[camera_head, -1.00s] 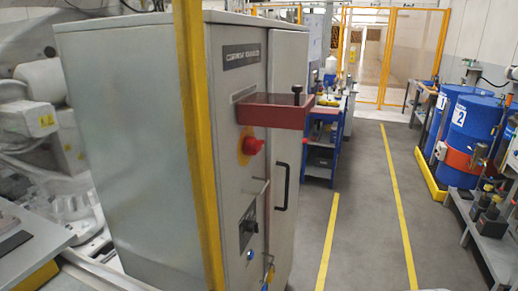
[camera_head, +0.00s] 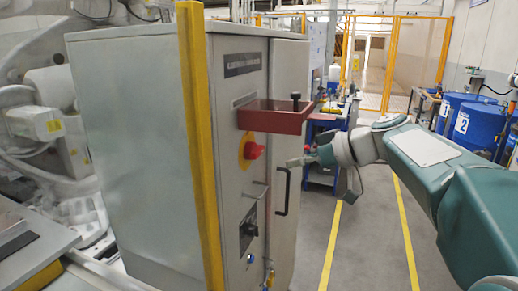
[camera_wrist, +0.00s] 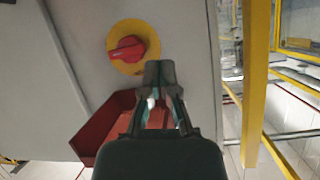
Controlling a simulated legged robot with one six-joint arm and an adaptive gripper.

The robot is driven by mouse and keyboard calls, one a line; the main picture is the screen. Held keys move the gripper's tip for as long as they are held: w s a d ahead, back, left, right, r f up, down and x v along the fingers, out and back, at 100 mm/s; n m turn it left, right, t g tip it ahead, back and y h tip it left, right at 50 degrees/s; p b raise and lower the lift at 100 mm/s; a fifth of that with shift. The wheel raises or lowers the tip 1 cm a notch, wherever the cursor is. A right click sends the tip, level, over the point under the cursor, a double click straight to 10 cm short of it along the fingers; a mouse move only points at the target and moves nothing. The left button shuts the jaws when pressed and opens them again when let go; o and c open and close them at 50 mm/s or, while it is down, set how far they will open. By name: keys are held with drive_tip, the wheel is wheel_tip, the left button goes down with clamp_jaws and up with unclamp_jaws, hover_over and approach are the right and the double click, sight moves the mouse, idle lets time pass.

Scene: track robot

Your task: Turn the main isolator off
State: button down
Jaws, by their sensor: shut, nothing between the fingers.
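The isolator is a red rotary handle (camera_head: 253,151) on a yellow round plate (camera_head: 244,163), on the front of a grey cabinet (camera_head: 140,140). In the wrist view the red handle (camera_wrist: 127,49) lies nearly level across its yellow plate (camera_wrist: 145,30). My gripper (camera_head: 291,162) is in front of the cabinet, right of the handle in the head view, with a gap between. In the wrist view my gripper (camera_wrist: 159,70) has its fingers together and empty, beside the lower right of the yellow plate; they hide part of the red shelf.
A red shelf box (camera_head: 275,118) with a black knob (camera_head: 295,101) juts out above the isolator. A black switch (camera_head: 248,228) and a door handle (camera_head: 282,190) are below. A yellow post (camera_head: 199,150) stands at the cabinet's near edge. The floor (camera_head: 372,240) on the right is open.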

drive_tip(key=w+d+r+n+y, duration=0.1)
drive_tip(key=w+r+n+y, duration=0.1)
drive_tip(key=w+r+n, duration=0.15)
hover_over(244, 168)
drive_tip(key=s+d, duration=0.2)
drive_tip(key=d, duration=0.1)
wheel_tip(244, 168, down, 3)
drive_tip(key=shift+d+f+m, duration=0.1)
drive_tip(key=shift+d+m, duration=0.05)
drive_tip(key=shift+m, duration=0.3)
drive_tip(key=shift+s+f, duration=0.35)
drive_tip(key=shift+f, duration=0.3)
idle(0.4)
drive_tip(key=shift+s+f+n+t, duration=0.15)
drive_tip(key=shift+f+n+t, duration=0.15)
drive_tip(key=shift+n+t, duration=0.65)
drive_tip(key=n, duration=0.1)
drive_tip(key=f+n, duration=0.1)
drive_tip(key=n, duration=0.1)
drive_tip(key=shift+w+f, duration=0.25)
drive_tip(key=shift+f, duration=0.55)
drive_tip(key=shift+w+f, duration=0.15)
drive_tip(key=shift+f, duration=0.15)
drive_tip(key=shift+w+f, duration=0.2)
